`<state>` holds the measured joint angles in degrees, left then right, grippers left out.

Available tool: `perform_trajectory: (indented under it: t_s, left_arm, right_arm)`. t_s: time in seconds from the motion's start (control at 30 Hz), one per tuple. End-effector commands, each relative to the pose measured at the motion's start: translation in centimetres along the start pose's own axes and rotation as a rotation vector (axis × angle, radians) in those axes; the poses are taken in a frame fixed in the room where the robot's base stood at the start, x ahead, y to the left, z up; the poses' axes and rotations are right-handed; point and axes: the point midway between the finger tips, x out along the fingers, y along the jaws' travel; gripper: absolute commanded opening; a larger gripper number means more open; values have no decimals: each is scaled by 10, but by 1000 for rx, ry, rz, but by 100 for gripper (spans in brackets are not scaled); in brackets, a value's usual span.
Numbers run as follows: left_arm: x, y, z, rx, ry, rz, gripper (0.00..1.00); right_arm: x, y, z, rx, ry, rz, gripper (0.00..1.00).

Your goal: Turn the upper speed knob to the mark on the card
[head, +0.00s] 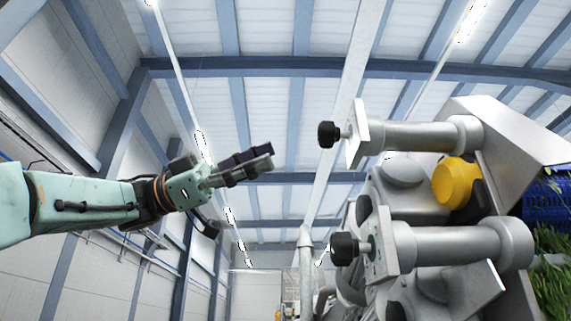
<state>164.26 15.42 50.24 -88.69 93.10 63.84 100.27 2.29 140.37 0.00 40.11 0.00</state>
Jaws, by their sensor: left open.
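The upper speed knob (328,134) is a black knob on a short shaft. It stands out to the left from a pale square plate (357,133) on the upper grey cylinder. A matching lower knob (344,249) sits on a second plate below. My left gripper (270,158) comes in from the left, open and empty, its fingers pointing right. In the picture it is left of and slightly below the upper knob, apart from it. I cannot make out a card or a mark. My right gripper is not in view.
The grey machine with its two cylinders (425,136) fills the right side. A yellow round part (456,182) sits between them. A blue crate (547,203) and greens (553,270) are at the far right. The space between my left gripper and the knobs looks clear.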

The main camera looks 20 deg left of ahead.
Motion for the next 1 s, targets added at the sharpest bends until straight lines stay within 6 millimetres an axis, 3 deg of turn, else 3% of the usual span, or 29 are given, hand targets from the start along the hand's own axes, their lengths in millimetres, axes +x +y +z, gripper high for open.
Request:
perform_trajectory:
  t_s: [0.17,0.53,1.0]
  left_arm:
    - [-10,0,0,0,-1,0,60]
    - [-11,1,0,1,-1,1,60]
    - [-8,21,-5,68,-27,13,60]
  right_arm:
    - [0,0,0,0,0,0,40]
    - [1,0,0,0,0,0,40]
    - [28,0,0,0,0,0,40]
